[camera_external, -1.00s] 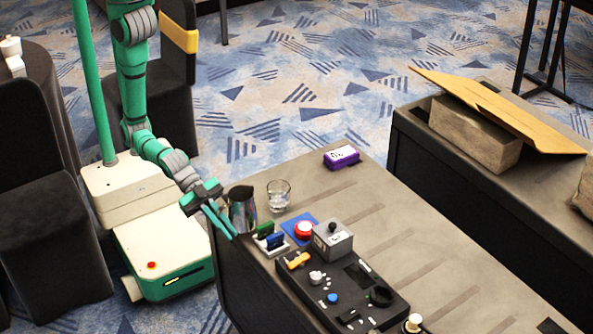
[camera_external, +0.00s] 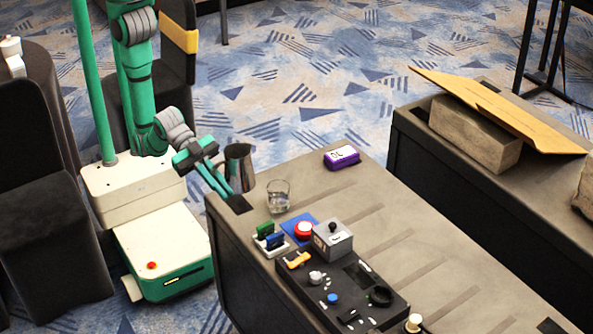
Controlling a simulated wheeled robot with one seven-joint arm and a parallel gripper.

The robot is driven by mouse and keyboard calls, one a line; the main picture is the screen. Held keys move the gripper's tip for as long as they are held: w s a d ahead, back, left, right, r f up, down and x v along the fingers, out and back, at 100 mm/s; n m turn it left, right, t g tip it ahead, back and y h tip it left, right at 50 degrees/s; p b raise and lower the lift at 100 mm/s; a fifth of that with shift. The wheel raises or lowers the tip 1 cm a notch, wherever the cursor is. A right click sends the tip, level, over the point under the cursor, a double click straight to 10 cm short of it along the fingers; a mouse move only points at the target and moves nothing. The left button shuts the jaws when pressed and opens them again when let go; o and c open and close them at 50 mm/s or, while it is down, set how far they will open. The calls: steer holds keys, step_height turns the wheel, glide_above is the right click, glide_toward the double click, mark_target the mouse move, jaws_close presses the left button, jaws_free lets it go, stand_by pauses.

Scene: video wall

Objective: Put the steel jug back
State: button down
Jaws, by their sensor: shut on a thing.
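The steel jug (camera_external: 240,166) is a shiny metal pitcher, seen above the near left corner of the grey table (camera_external: 375,192). My gripper (camera_external: 225,188) is shut on the jug from its left side, and the jug looks upright and raised off the tabletop. A dark square patch (camera_external: 239,204) shows on the tabletop below the jug. The exact contact between the fingers and the jug is too small to make out.
A clear glass (camera_external: 278,196) stands right of the jug. Green and blue cards in a holder (camera_external: 270,238), a red button on a blue base (camera_external: 304,230), a grey box (camera_external: 332,240) and a black panel (camera_external: 340,290) stand nearer. A purple case (camera_external: 341,157) lies farther back.

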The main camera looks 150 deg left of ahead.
steer(key=s+a+m+h, duration=0.1)
steer(key=s+a, duration=0.3)
steer(key=a, duration=0.9)
steer(key=s+a+m+h, duration=0.1)
steer(key=s+a, duration=0.3)
steer(key=a, duration=1)
steer(key=w+a+f, duration=0.2)
steer(key=w+f, duration=0.2)
steer(key=w+a+f, duration=0.2)
steer(key=w+f, duration=0.2)
steer(key=f, duration=0.1)
steer(key=w+a+f, duration=0.2)
steer(key=w+f, duration=0.2)
steer(key=f, duration=0.1)
steer(key=shift+w+a+f, duration=0.1)
steer(key=shift+a, duration=0.15)
steer(key=shift+f, duration=1.55)
steer(key=shift+f, duration=0.1)
